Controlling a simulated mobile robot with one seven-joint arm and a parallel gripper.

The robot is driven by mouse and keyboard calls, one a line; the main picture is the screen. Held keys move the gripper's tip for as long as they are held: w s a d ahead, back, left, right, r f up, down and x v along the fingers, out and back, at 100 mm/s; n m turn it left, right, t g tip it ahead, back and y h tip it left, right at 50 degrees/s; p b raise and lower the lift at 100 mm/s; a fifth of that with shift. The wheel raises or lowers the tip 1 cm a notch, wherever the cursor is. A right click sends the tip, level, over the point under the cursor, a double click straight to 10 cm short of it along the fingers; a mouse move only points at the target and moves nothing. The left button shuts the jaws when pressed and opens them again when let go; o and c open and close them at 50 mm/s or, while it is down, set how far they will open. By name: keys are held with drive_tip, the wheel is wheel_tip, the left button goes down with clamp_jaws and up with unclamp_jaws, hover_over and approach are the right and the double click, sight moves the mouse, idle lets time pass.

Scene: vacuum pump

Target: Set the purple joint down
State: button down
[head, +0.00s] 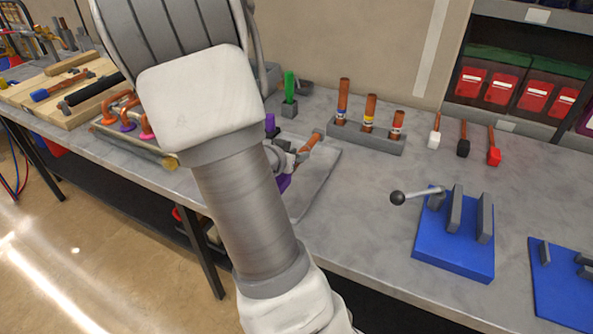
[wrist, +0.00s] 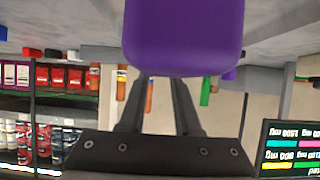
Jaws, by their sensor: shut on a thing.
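The purple joint (wrist: 185,35) fills the top middle of the wrist view, at the ends of my two gripper fingers (wrist: 160,82). My gripper is shut on it. In the head view my arm hides most of the gripper (head: 290,158), and only small purple parts of the joint (head: 284,183) show beside it. The joint is over or near a flat grey plate (head: 322,178) on the bench. I cannot tell whether it touches the plate.
The grey bench (head: 365,205) is clear right of the plate. A rack of copper tubes (head: 368,138) and a green item (head: 289,90) stand behind. A blue clamp fixture (head: 455,240) is at the right. A tray of pipes with pink joints (head: 125,128) is at the left.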

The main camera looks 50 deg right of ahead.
drive_tip(key=shift+d+f+b, duration=0.1)
drive_tip(key=shift+f+b, duration=0.8)
drive_tip(key=shift+f, duration=1)
drive_tip(key=shift+f, duration=0.25)
drive_tip(key=c, duration=0.6)
unclamp_jaws()
drive_tip(key=shift+r, duration=0.15)
